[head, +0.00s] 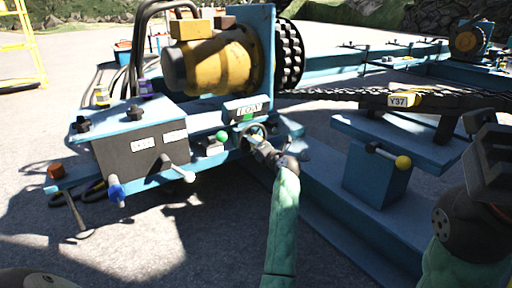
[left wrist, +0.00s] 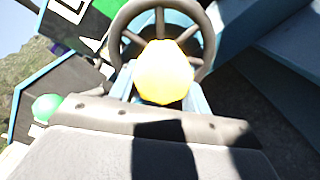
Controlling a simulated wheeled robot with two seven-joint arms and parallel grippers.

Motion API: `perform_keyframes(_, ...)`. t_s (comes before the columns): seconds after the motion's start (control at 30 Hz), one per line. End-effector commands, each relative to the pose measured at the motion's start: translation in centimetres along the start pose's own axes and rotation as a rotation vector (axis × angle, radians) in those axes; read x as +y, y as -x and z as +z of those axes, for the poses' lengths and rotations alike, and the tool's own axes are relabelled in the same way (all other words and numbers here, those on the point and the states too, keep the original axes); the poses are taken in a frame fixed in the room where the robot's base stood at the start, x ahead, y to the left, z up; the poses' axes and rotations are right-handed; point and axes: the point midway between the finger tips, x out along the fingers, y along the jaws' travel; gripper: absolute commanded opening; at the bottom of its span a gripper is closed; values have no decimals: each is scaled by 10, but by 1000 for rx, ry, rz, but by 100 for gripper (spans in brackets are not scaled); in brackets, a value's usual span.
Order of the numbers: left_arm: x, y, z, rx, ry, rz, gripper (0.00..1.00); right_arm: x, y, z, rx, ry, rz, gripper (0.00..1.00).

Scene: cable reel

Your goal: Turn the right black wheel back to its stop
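A dark spoked handwheel (head: 255,131) sits below the small labelled plate on the blue frame. It fills the top of the left wrist view (left wrist: 118,24), with a bright yellow piece (left wrist: 163,72) in front of its lower part. My left gripper (head: 262,146) is right at this wheel; the fingertips are hidden, so I cannot tell whether they touch or grip it. Two black star knobs stand on the grey box, a left one (head: 82,124) and a right one (head: 135,112). My right gripper (head: 489,160) is at the right edge, away from the wheels; its opening is unclear.
A green ball knob (head: 222,136) is just left of the handwheel and shows in the left wrist view (left wrist: 46,107).

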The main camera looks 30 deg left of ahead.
Motion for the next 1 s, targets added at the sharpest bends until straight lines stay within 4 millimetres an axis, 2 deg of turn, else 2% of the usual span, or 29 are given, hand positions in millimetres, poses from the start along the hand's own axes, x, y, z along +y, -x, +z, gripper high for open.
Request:
perform_keyframes(0.03,0,0,2,-3,1,-1,57,0,0,0,0,0,0,41)
perform_keyframes(0.1,0,0,2,-1,0,0,66,0,0,0,0,0,0,41)
perform_keyframes(0.53,1,0,-1,2,-42,1,66,0,0,0,2,1,1,41)
perform_keyframes(1.0,6,0,2,3,-416,2,66,0,0,0,0,0,0,41)
